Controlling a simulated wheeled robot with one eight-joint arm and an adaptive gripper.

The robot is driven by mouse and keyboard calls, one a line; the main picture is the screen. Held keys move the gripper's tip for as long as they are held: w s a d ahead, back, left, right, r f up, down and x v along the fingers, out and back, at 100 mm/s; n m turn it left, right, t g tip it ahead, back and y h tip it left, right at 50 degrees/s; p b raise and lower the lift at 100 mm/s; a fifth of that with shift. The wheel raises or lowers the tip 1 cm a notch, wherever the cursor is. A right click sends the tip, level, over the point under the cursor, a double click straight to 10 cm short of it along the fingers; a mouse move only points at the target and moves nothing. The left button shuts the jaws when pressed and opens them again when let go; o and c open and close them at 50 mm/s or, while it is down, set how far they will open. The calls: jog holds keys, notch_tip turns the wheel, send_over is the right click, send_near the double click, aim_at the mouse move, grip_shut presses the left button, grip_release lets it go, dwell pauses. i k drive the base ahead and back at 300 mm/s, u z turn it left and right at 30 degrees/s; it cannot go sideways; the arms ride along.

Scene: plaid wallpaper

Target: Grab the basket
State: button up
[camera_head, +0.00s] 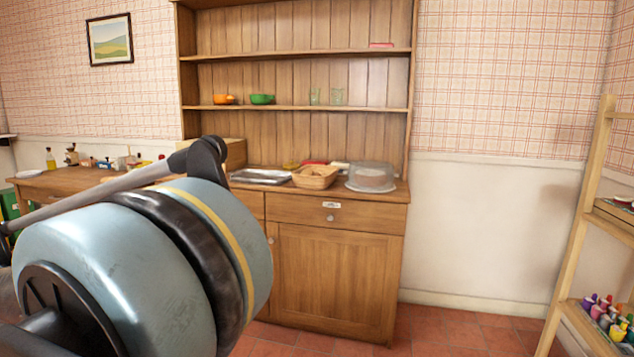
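A tan woven basket (316,181) sits on the counter of a wooden hutch (336,212), near the front edge. It stands between a shiny metal tray on its left and a domed container on its right. Something brownish shows inside it, too small to tell. A large part of my arm fills the lower left of the view, well in front of the hutch. My gripper cannot be made out in this view.
The metal tray (261,177) and the clear dome (371,175) flank the basket closely. Red and yellow items lie behind it. A wooden ladder shelf (577,230) stands at right. The tiled floor (455,335) between hutch and ladder shelf is clear.

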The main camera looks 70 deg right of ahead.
aim_at(329, 173)
jog(key=k, duration=0.25)
jog(key=z, duration=1.6)
jog(key=i, duration=1)
jog(key=z, duration=2.35)
